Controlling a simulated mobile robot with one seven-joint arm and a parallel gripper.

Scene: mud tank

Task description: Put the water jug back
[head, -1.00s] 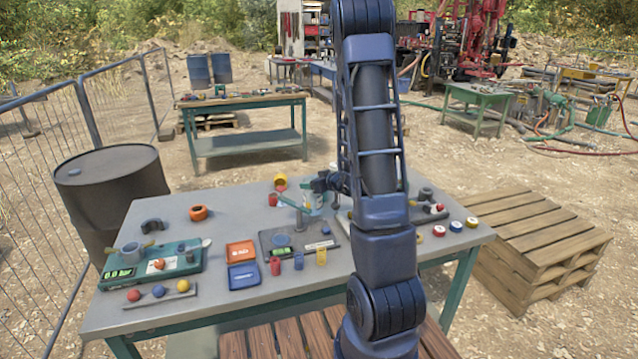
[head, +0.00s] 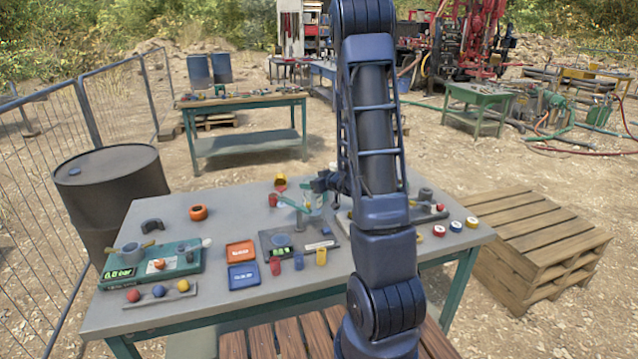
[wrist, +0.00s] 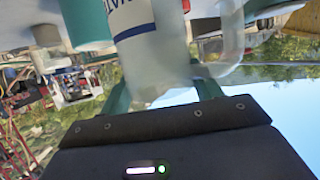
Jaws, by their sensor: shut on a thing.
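The water jug (wrist: 150,60) is a pale translucent vessel with a blue-lettered white label and a clear handle at its right in the wrist view. My gripper (wrist: 163,90) has its two teal fingers on either side of the jug and is shut on it. In the head view my gripper (head: 314,197) is over the back middle of the near table (head: 210,290), partly hidden by my arm. Only a small pale part of the jug shows there. I cannot tell whether its base touches anything.
Orange (head: 240,252) and blue (head: 243,275) trays lie in front. The table's left-centre has free room. My arm hides part of the right side.

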